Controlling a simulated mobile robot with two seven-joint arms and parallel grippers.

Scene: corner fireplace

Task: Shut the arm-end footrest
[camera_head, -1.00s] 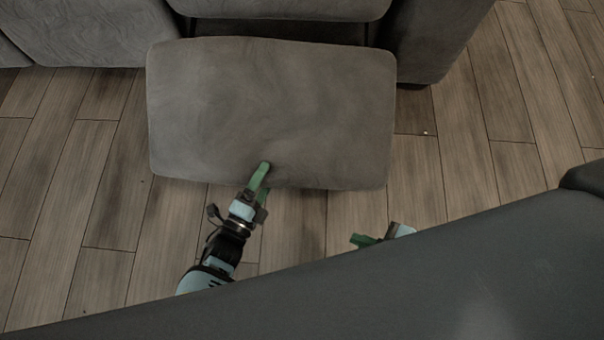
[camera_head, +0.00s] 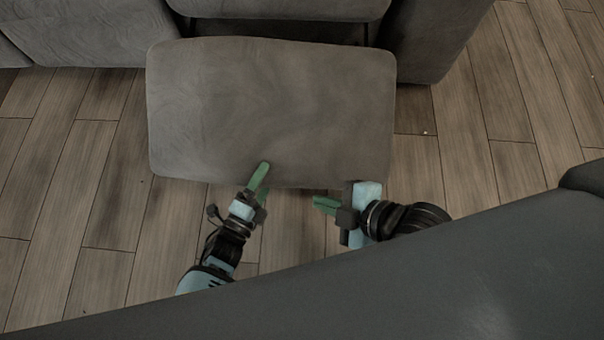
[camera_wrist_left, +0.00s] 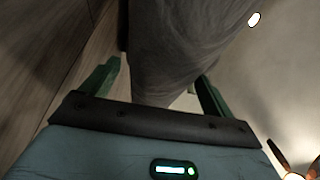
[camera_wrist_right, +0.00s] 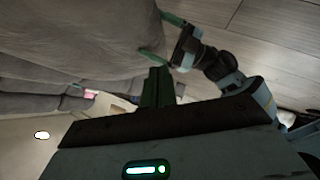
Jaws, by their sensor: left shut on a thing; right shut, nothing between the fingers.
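The footrest (camera_head: 270,110) is a grey padded panel standing out from the sofa's arm-end seat. My left gripper (camera_head: 263,182) is shut on its front edge, one green finger on top and the other lower. In the left wrist view the footrest (camera_wrist_left: 170,50) lies between the two fingers. My right gripper (camera_head: 322,203) is shut and empty, beside the footrest's front edge, right of my left gripper. In the right wrist view its green fingers (camera_wrist_right: 157,88) are together near the grey upholstery; I cannot tell whether they touch it.
The grey sofa (camera_head: 75,30) runs along the top, with its arm (camera_head: 430,40) at the right. Wood floor (camera_head: 460,170) is clear to the right and left of the footrest. A large dark surface (camera_head: 400,290) crosses the bottom of the head view.

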